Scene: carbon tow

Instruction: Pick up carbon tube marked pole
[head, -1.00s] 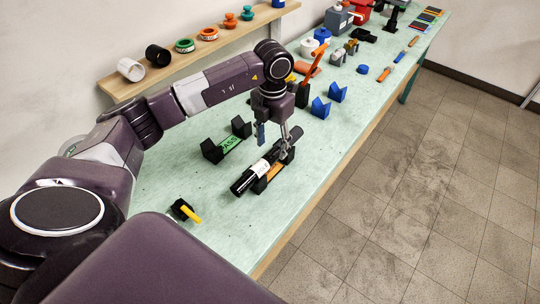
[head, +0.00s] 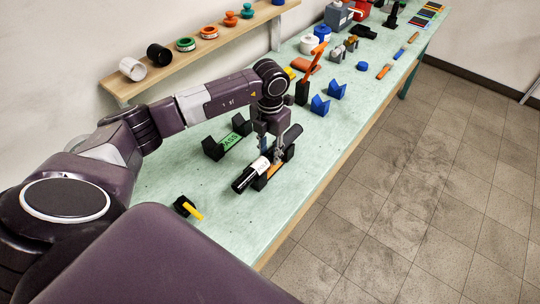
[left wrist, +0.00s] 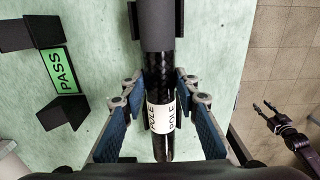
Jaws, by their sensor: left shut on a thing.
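The black carbon tube (head: 244,179) has a white label that reads POLE in the left wrist view (left wrist: 162,117). It lies lengthwise over a dark cradle (head: 288,154) with an orange label. I cannot tell whether the tube is clear of the cradle. My right gripper (left wrist: 264,108) shows only at the right of the left wrist view, over the floor, its fingers apart and empty.
A dark cradle with a green PASS label (head: 229,142) stands just left of the tube. A black piece with a yellow bar (head: 188,208) lies nearer. Blue blocks (head: 320,105) and an orange-topped stand (head: 302,92) are behind. The table's right edge is close.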

